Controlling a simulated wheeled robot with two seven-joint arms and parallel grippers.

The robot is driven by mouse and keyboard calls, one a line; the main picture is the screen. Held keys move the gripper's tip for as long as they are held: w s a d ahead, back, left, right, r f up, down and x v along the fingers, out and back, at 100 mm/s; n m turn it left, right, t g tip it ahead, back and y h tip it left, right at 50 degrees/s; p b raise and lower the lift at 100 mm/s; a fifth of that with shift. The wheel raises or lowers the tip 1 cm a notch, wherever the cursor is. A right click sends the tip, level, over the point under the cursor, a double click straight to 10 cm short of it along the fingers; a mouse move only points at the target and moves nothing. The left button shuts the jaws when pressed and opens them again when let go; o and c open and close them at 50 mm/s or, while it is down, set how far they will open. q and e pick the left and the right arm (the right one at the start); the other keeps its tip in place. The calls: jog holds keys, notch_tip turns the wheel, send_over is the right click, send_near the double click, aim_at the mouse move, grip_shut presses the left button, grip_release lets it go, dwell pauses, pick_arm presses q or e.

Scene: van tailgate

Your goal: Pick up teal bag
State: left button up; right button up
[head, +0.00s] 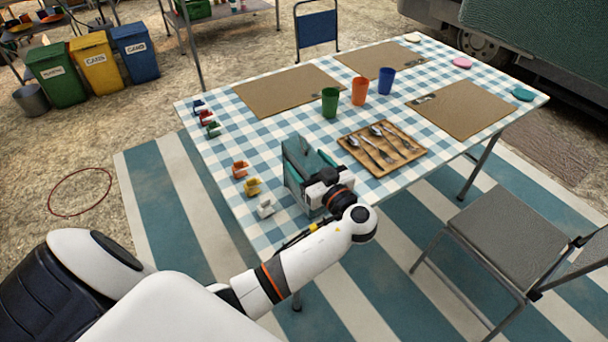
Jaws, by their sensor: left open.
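The teal bag (298,151) stands on the checked table near its front left part. My left gripper (318,177) is at the bag, overlapping its near right side in the picture. The gripper is open; its fingertips are largely hidden against the bag, and I cannot tell whether they touch it. Part of the bag's near side is hidden by the gripper. My right gripper is not in view.
The table (285,113) carries a wooden cutlery tray (347,150), a green cup (329,102), an orange cup (359,90), a blue cup (386,80) and brown mats (285,90). Small coloured pieces (252,187) line the left edge. A folding chair (505,232) stands right.

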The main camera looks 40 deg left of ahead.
pick_arm(q)
grip_shut()
dwell(0.3)
jog(key=shift+r, duration=0.1)
